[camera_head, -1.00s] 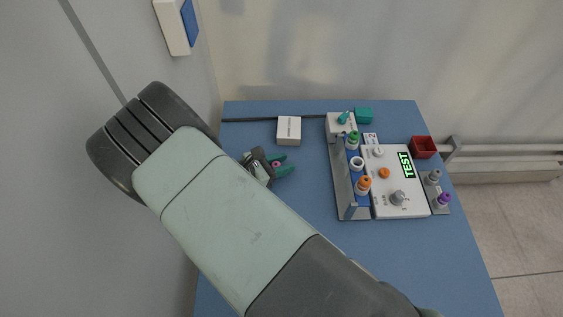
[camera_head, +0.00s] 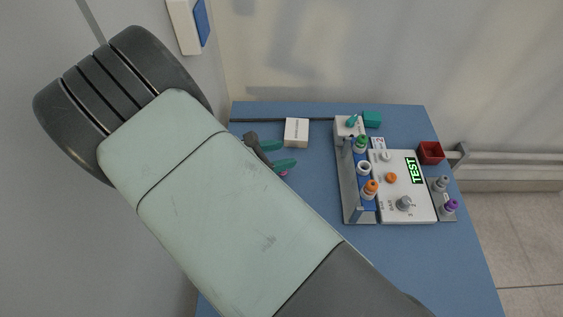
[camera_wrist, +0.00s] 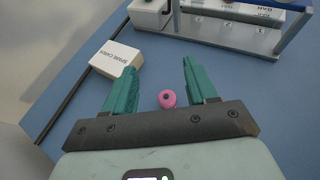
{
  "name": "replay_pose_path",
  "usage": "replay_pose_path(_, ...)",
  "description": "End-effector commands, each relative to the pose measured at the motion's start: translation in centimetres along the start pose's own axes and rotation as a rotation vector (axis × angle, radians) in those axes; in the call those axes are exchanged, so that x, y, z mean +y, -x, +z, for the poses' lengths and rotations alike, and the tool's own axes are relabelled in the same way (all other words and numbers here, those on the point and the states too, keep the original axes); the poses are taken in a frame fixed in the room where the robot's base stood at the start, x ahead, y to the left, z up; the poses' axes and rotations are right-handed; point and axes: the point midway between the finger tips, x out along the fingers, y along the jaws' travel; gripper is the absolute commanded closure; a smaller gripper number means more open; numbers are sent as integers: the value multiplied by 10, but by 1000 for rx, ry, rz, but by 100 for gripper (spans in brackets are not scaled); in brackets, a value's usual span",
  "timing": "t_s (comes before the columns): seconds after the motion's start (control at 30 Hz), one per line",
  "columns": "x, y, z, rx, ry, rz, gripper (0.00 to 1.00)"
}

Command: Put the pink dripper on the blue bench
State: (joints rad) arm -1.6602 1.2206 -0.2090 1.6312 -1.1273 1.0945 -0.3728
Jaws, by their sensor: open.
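The pink dripper (camera_wrist: 167,99) lies on the blue bench (camera_wrist: 78,128), between and a little below my open gripper's fingers in the wrist view. In the head view only a sliver of the pink dripper (camera_head: 284,174) shows beside the lower finger; my arm hides the area around it. My gripper (camera_wrist: 158,80) has two green fingers spread apart, with nothing held between them. The gripper also shows in the head view (camera_head: 280,155), over the left part of the blue bench (camera_head: 310,205).
A white box (camera_head: 296,132) stands near the fingers. A rack with bottles (camera_head: 358,185) and a white panel reading TEST (camera_head: 405,195) stand to the right, with a red bin (camera_head: 431,152) beyond. A dark rod (camera_wrist: 75,90) runs along the back edge. The bench's front middle is clear.

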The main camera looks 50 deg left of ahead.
Motion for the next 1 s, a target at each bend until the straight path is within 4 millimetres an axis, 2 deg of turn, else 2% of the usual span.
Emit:
replay_pose_path(0.13, 0, 5, 13, 0, 1, 0, 43)
replay_pose_path(0.43, 0, 6, 17, 2, -3, -4, 43)
replay_pose_path(0.53, -3, 0, 31, 21, -47, -39, 43)
replay_pose_path(0.57, -5, -4, 40, 32, -73, -59, 43)
replay_pose_path(0.67, -20, -20, 82, 88, -209, -167, 43)
replay_pose_path(0.77, -48, -41, 137, 160, -406, -312, 43)
replay_pose_path(0.9, -100, -61, 206, 249, -695, -506, 43)
replay_pose_path(1.0, -142, -68, 250, 299, -908, -630, 43)
